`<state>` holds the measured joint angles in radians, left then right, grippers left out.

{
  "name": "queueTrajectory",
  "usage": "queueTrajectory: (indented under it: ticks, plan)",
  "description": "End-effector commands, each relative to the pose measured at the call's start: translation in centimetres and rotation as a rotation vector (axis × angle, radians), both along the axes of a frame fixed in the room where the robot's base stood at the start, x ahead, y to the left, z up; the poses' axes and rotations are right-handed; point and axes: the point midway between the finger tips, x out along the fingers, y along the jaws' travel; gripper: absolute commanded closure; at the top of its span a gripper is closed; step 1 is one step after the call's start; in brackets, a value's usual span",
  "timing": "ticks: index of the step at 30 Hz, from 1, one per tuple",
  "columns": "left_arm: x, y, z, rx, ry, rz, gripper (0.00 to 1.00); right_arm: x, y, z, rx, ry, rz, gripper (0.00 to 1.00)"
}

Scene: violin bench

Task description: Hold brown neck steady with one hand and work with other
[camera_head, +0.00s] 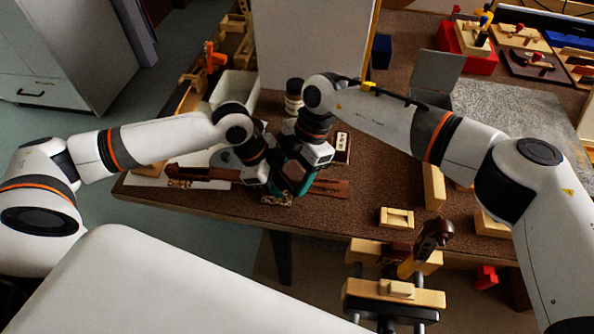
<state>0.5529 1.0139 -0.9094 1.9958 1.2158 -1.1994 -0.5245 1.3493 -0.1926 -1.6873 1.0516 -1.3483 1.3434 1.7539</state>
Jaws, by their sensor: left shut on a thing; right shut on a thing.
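A brown neck (200,173) lies along the front of the brown bench, its left end over a white sheet. My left gripper (268,183) is low over the bench just right of the neck's visible part. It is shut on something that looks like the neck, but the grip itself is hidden. My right gripper (291,184) is close beside it, pointing down. It is shut on a brown and teal block-like tool (294,171). Whether the tool touches the neck cannot be seen. A flat reddish-brown piece (330,188) shows right of the grippers.
A wooden vise (395,290) at the front edge holds another brown scroll piece (435,235). A dark jar (294,97) and a white tray (235,88) stand behind the grippers. Pale wooden blocks (397,217) lie to the right. A tall white panel (312,45) stands behind.

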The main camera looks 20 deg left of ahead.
Motion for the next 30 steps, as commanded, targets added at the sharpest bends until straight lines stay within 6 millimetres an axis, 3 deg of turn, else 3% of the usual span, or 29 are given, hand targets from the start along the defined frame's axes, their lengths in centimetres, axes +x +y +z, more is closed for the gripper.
queueTrajectory:
  ticks: [1, 30]
  plan:
    - [-0.2, -1.3, 0.4, -0.032, -0.005, -0.02, 0.94, -0.6, 0.9, 0.5, 0.032, 0.004, 0.009, 0.6]
    - [-0.2, -0.7, 0.2, -0.017, -0.003, -0.012, 0.95, 1.5, -6.2, 0.4, 0.02, 0.0, 0.003, 0.59]
